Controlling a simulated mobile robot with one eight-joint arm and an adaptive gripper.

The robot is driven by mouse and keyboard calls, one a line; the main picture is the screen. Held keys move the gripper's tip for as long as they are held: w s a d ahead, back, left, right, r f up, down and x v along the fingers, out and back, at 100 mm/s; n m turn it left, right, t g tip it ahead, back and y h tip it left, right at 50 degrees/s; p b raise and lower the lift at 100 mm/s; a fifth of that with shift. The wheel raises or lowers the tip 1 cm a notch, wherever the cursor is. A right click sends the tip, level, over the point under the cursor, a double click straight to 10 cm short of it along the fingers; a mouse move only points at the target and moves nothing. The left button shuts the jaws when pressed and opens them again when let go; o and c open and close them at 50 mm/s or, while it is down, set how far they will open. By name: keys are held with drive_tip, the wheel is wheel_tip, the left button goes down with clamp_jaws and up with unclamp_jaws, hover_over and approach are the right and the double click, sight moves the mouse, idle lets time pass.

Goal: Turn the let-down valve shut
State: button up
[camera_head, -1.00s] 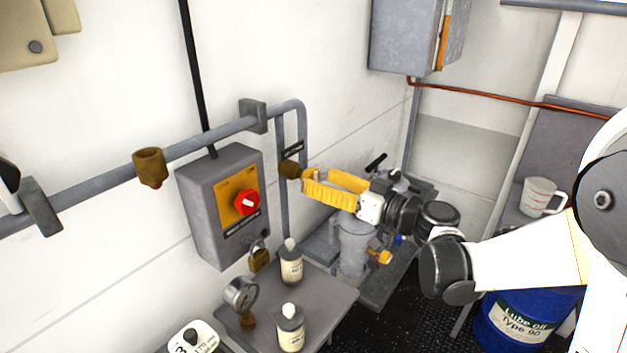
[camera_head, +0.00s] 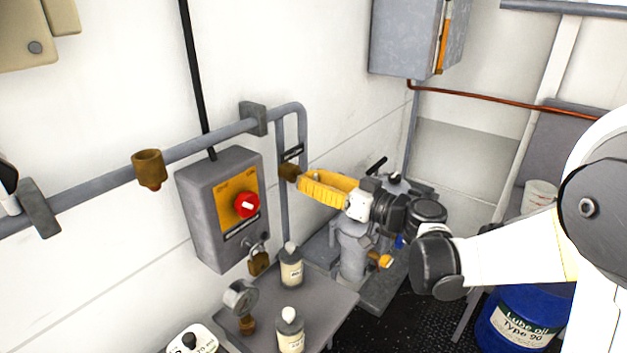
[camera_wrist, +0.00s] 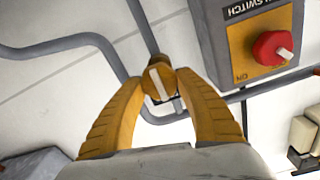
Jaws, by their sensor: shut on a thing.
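The let-down valve (camera_head: 288,171) is a small brass-brown fitting on the vertical grey pipe, below a dark label plate. My gripper (camera_head: 299,181) reaches it from the right with its yellow fingers. In the wrist view, the valve's round knob (camera_wrist: 158,86) sits between the two fingertips of my gripper (camera_wrist: 159,80), which close on its sides. A pale bar on the knob's face runs nearly upright, slightly tilted in that view. The valve body behind the knob is mostly hidden.
A grey switch box (camera_head: 222,210) with a red knob (camera_head: 246,205) and a padlock (camera_head: 258,262) is left of the valve. A small table (camera_head: 331,301) below holds bottles and a gauge (camera_head: 240,296). Grey machinery (camera_head: 352,250) stands below my gripper. A blue drum (camera_head: 520,322) is at right.

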drive_tip(key=m, duration=0.4)
drive_tip(key=shift+w+m, duration=0.1)
drive_tip(key=shift+m, duration=0.3)
drive_tip(key=m, duration=0.4)
drive_tip(key=shift+m+b, duration=0.3)
drive_tip(key=m, duration=0.4)
drive_tip(key=shift+d+f, duration=0.1)
drive_tip(key=shift+f, duration=0.05)
drive_tip(key=shift+m, duration=2.1)
drive_tip(key=o, duration=1.2)
